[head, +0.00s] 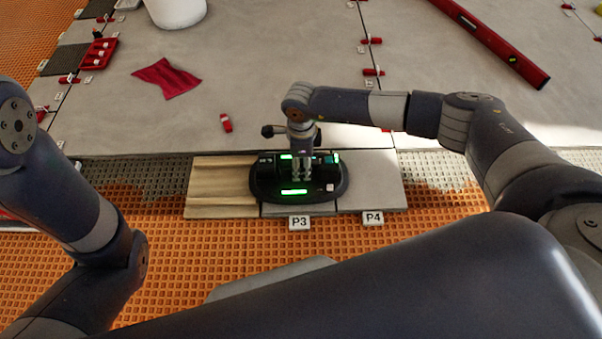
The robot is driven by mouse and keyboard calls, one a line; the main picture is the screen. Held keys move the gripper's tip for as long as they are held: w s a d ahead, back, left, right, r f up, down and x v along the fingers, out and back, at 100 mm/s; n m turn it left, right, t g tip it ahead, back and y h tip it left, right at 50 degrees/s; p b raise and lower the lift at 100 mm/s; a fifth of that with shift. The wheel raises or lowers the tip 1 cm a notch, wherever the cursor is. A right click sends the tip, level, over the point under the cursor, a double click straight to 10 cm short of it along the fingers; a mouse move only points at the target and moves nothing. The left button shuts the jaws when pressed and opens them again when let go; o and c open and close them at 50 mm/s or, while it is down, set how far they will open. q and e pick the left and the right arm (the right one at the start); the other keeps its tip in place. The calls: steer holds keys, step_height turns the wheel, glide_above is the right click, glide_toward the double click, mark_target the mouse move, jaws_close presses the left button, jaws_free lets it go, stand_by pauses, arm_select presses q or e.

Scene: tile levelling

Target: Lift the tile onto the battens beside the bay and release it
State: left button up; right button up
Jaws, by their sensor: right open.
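A black oval lifter (330,188) with green lit displays sits over grey tile at the front edge of the floor. The tile (280,211) under it, by the P3 label (299,223), is mostly hidden by it. Another grey tile (376,187) shows to its right, by the P4 label (373,218). The pale wooden battens (220,188) lie just left of the lifter with nothing on them. My right gripper (302,179) points down at the middle of the lifter, open; whether its fingers touch the handle cannot be told. My left gripper is out of view.
Large laid grey tiles (260,70) fill the back, with red clips between them. A red cloth (166,78), a white bucket (176,10), a red tray (100,53) and a long red level (490,40) lie there. Orange matting (210,245) is bare in front.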

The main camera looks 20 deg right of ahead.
steer(key=shift+c, duration=0.5)
jaws_close()
steer(key=shift+w+r, duration=0.1)
steer(key=shift+r, duration=0.2)
